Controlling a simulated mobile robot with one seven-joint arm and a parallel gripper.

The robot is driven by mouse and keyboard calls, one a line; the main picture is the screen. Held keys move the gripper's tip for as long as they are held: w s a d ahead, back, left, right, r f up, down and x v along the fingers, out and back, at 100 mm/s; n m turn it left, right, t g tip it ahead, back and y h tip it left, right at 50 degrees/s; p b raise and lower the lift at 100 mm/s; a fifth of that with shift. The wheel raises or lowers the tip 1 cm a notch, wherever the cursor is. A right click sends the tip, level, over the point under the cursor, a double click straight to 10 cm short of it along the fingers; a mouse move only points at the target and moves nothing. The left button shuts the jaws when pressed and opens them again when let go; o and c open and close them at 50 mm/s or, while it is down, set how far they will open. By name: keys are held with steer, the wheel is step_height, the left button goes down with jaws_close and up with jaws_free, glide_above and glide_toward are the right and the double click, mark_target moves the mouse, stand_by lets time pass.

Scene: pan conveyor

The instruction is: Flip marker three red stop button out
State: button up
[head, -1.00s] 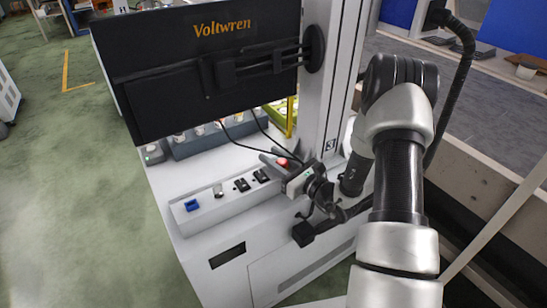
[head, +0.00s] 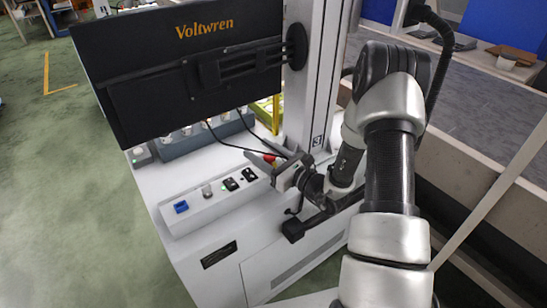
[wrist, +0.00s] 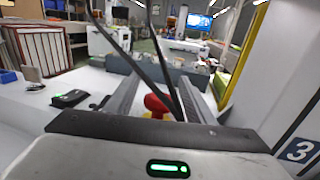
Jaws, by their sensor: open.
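The red stop button (head: 269,158) sits at the right end of the control panel, beside the post with the "3" marker (head: 317,141). It also shows in the wrist view (wrist: 156,103) with a bit of yellow at its base, between the two fingers. The marker shows at the right of the wrist view (wrist: 301,150). My gripper (head: 270,160) is open and its fingers lie on either side of the button. I cannot tell whether a finger touches it, as the gripper body hides its lower part.
The sloped panel (head: 215,208) also carries a blue switch (head: 181,206), a grey knob (head: 207,190) and black switches (head: 231,184). A black monitor (head: 190,70) overhangs it from behind. Dark cables (head: 235,146) hang close by the button. Open floor lies left.

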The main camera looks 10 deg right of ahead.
steer(key=v, duration=1.7)
steer(key=shift+p, duration=0.4)
